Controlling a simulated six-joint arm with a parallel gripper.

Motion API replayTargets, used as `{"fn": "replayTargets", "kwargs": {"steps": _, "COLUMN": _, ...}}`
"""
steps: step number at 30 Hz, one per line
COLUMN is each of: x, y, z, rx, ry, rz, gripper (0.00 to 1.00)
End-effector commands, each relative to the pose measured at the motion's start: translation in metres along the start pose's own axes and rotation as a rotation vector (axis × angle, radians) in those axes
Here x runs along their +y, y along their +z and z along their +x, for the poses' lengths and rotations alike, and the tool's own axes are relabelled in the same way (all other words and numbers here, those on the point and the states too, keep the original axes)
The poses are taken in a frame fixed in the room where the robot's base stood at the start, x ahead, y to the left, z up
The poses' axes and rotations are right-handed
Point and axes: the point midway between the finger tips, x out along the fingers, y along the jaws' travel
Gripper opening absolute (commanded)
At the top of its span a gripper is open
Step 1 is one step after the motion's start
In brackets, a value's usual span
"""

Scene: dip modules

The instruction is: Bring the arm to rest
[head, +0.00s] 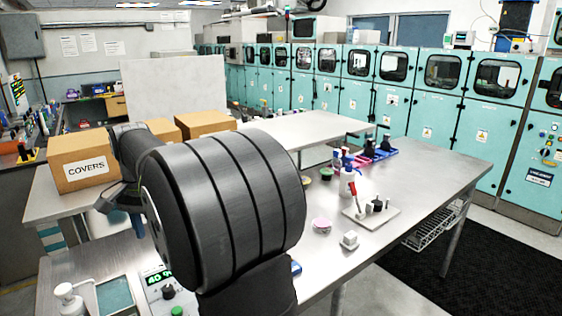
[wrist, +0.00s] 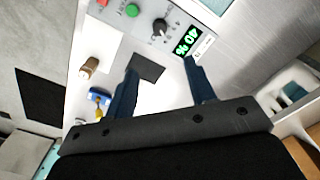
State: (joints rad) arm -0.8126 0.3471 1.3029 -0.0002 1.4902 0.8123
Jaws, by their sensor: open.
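My gripper (wrist: 163,80) shows in the wrist view with its two dark blue fingers spread apart and nothing between them. Beyond the fingers lies a pale control panel with a green display (wrist: 193,40), a black knob (wrist: 160,28) and a green button (wrist: 133,10). In the head view my arm fills the middle and hides much of the bench behind it. The gripper end is at the left of the arm, near the cardboard box marked COVERS, and its fingers are not clear there.
The COVERS box (head: 84,161) stands at the left. A steel bench (head: 425,178) at the right holds a small tray with a red-handled tool (head: 354,196), a white block (head: 349,240) and a pink round item (head: 321,225).

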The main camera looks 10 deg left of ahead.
Motion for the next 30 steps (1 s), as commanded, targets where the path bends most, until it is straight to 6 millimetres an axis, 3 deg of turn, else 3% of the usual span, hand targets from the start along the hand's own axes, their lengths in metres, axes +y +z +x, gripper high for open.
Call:
{"fn": "replayTargets", "kwargs": {"steps": 5, "x": 0.000, "y": 0.000, "z": 0.019, "rx": -0.003, "ry": 0.003, "rz": 0.000, "gripper": 0.50}}
{"fn": "replayTargets", "kwargs": {"steps": 24, "x": 0.001, "y": 0.001, "z": 0.143, "rx": -0.003, "ry": 0.003, "rz": 0.000, "gripper": 0.50}}
{"fn": "replayTargets", "kwargs": {"steps": 30, "x": 0.000, "y": 0.001, "z": 0.166, "rx": -0.003, "ry": 0.002, "rz": 0.000, "gripper": 0.50}}
